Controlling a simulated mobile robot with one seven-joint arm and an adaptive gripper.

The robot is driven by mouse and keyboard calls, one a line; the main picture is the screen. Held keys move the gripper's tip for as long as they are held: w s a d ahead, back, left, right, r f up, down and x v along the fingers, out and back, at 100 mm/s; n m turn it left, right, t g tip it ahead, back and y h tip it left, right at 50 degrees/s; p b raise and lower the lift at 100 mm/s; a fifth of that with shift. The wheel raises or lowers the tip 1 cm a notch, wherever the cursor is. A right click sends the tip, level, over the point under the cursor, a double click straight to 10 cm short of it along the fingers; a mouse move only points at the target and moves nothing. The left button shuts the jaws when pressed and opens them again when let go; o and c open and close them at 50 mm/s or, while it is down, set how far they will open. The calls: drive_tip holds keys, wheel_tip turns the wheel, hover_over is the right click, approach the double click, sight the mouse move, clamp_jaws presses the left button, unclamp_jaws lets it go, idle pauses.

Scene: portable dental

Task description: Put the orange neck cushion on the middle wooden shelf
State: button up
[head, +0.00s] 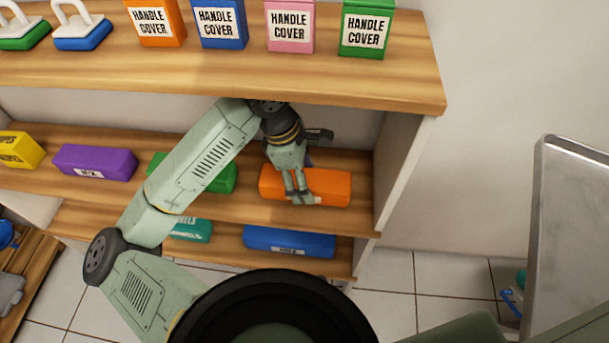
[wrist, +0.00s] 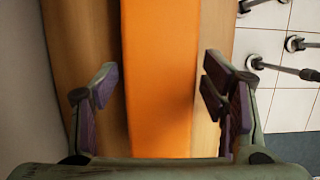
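The orange neck cushion (head: 329,187) is a long block lying on the middle wooden shelf (head: 254,206) at its right end, beside the shelf unit's side panel. My gripper (head: 300,196) is over the cushion in the head view. In the wrist view, the cushion (wrist: 160,80) runs between the two fingers, with a gap on each side. The gripper (wrist: 158,88) is open and does not touch the cushion's sides there. The cushion's label is mostly hidden behind the fingers in the head view.
On the same shelf are a green block (head: 222,180), a purple block (head: 95,162) and a yellow block (head: 20,149). The upper shelf (head: 230,72) overhangs my arm and carries handle cover boxes. A blue block (head: 290,241) lies on the shelf below. A metal panel (head: 572,230) stands at right.

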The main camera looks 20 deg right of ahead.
drive_tip(key=shift+o, duration=0.6)
drive_tip(key=shift+r, duration=0.1)
drive_tip(key=shift+r+p, duration=0.25)
drive_tip(key=shift+p, duration=0.25)
drive_tip(key=shift+w+a+r+b, duration=0.15)
drive_tip(key=shift+b, duration=0.45)
drive_tip(key=w+a+b, duration=0.1)
drive_tip(key=a, duration=0.2)
drive_tip(key=w+a+b, duration=0.1)
drive_tip(key=w+a, duration=0.1)
drive_tip(key=a, duration=0.2)
drive_tip(key=w+a+b, duration=0.1)
drive_tip(key=a+b, duration=0.1)
drive_tip(key=a, duration=0.2)
drive_tip(key=shift+w+r, duration=0.25)
drive_tip(key=shift+w, duration=0.05)
